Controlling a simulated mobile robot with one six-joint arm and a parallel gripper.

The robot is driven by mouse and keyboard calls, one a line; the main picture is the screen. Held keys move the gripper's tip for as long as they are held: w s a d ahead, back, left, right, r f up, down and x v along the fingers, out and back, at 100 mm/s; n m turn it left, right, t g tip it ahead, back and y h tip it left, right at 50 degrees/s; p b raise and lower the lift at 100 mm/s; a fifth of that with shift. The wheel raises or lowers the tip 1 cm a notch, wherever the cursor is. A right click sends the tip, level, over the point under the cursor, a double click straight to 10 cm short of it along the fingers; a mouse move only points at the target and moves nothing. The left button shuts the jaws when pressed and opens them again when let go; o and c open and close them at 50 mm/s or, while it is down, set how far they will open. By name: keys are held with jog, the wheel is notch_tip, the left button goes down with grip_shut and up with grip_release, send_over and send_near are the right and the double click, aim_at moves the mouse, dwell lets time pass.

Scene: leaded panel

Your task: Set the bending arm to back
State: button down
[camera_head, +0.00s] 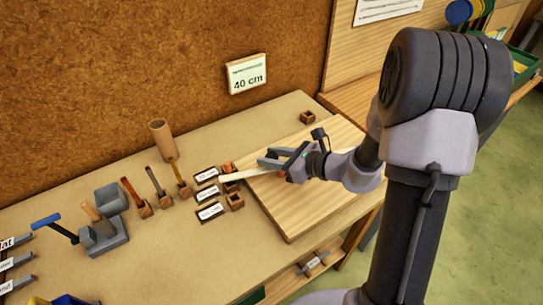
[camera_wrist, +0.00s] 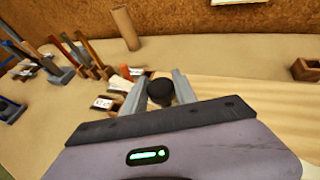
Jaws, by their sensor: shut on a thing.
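A blue-handled lever (camera_head: 46,222) with a dark shaft leans beside a grey block (camera_head: 103,238) at the left of the bench. It may be the bending arm, but I cannot tell for sure. It also shows at the upper left of the wrist view (camera_wrist: 12,32). My gripper (camera_head: 248,168) is far to the right of it, low over the left end of the pale wooden board. In the wrist view its two grey fingers close around a dark round-topped thing (camera_wrist: 160,91). The lower part of that thing is hidden.
Several upright tools in wooden blocks (camera_head: 145,208), small white label plates (camera_head: 210,211) and a brown tube (camera_head: 162,138) stand left of my gripper. The pale board (camera_head: 300,205) lies below my arm. A 40 cm sign (camera_head: 246,74) is on the cork wall.

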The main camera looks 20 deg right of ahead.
dwell(0.8)
jog(key=s+d+n+g+y, duration=0.1)
jog(key=s, duration=0.3)
jog(key=s+n+g+y+p, duration=0.1)
jog(key=s+n, duration=0.1)
jog(key=s, duration=0.2)
jog(key=s+d+n+g+y+p, duration=0.1)
jog(key=s+g, duration=0.1)
jog(key=s, duration=0.2)
jog(key=shift+s+d+r, duration=0.1)
jog(key=shift+s+d, duration=0.15)
jog(key=shift+d, duration=0.1)
jog(key=shift+s+n, duration=0.1)
jog(key=shift+n, duration=0.2)
jog(key=shift+f, duration=0.2)
jog(key=c, duration=1.2)
grip_release()
jog(key=shift+s, duration=0.1)
jog(key=shift+o, duration=1)
jog(key=shift+s+d+r, duration=0.1)
